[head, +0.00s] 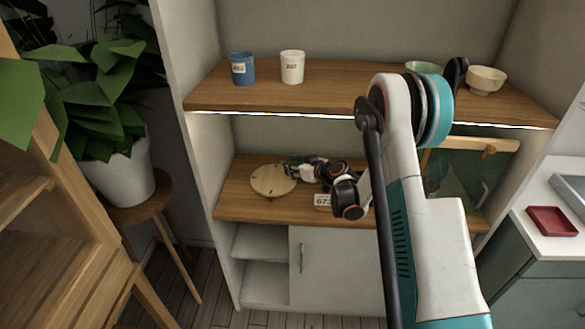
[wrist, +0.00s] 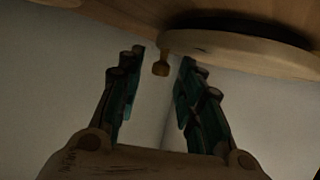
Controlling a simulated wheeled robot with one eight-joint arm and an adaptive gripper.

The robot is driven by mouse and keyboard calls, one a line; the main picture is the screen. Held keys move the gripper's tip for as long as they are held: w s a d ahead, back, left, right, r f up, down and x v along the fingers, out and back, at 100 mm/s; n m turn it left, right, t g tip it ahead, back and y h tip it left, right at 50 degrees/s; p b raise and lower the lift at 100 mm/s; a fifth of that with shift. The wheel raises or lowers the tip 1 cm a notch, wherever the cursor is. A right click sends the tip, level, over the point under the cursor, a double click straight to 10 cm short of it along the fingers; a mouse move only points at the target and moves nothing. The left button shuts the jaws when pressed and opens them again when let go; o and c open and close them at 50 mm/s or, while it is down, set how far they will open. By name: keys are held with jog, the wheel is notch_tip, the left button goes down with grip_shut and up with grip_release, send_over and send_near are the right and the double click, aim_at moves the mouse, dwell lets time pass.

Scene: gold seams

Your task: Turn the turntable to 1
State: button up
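The turntable (head: 273,183) is a round, pale wooden disc on the cabinet's lower shelf, with small marks too small to read. In the wrist view its edge (wrist: 245,46) shows at the upper right. A small wooden peg (wrist: 161,68) sits by that edge, between and just beyond my fingertips. My gripper (head: 291,169) is at the disc's right side in the head view. In the wrist view my gripper (wrist: 161,62) is open, its two dark green fingers apart on either side of the peg. I cannot tell whether a finger touches it.
A white card (head: 322,201) with dark characters stands right of the disc, partly behind my arm. The upper shelf (head: 340,90) above holds a blue cup (head: 242,68), a white cup (head: 292,66) and bowls (head: 486,80). A glass-fronted box (head: 470,165) is at the right.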

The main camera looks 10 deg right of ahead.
jog(key=shift+w+a, duration=0.1)
jog(key=shift+w, duration=0.05)
jog(key=shift+c, duration=0.3)
grip_shut()
jog(key=shift+s+f+m+h, duration=0.1)
jog(key=shift+s+m+h, duration=0.25)
jog(key=shift+m+h, duration=0.05)
jog(key=shift+s+m+t+h, duration=0.2)
jog(key=shift+m+t+h, duration=0.2)
jog(key=shift+o, duration=0.3)
grip_release()
notch_tip(320, 180, up, 10)
